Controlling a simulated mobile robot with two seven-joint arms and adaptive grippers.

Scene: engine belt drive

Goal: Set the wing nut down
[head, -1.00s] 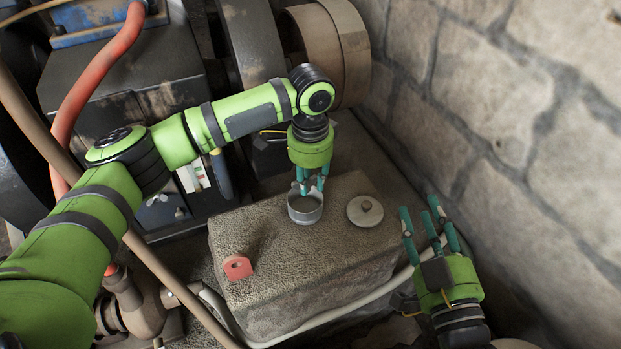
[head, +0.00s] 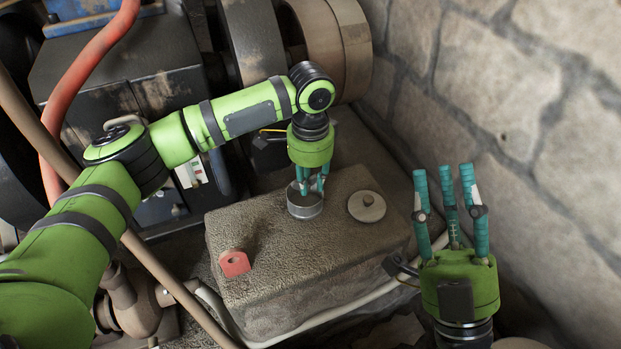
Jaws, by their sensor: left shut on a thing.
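My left gripper (head: 312,187) points straight down over a round grey metal cup (head: 306,209) on the stone block. Its fingers are shut, with their tips at or inside the cup's mouth. The wing nut itself cannot be made out; what the fingers grip is hidden by the fingers and the cup's rim. My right gripper (head: 446,180) is at the lower right, in front of the wall. Its fingers point up, spread apart and empty.
The stone block (head: 280,275) also bears a round grey lid with a knob (head: 367,206) right of the cup and a red piece with a hole (head: 235,264) at its front left. A pale hose (head: 330,318) runs along its front. The stone wall (head: 545,110) bounds the right.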

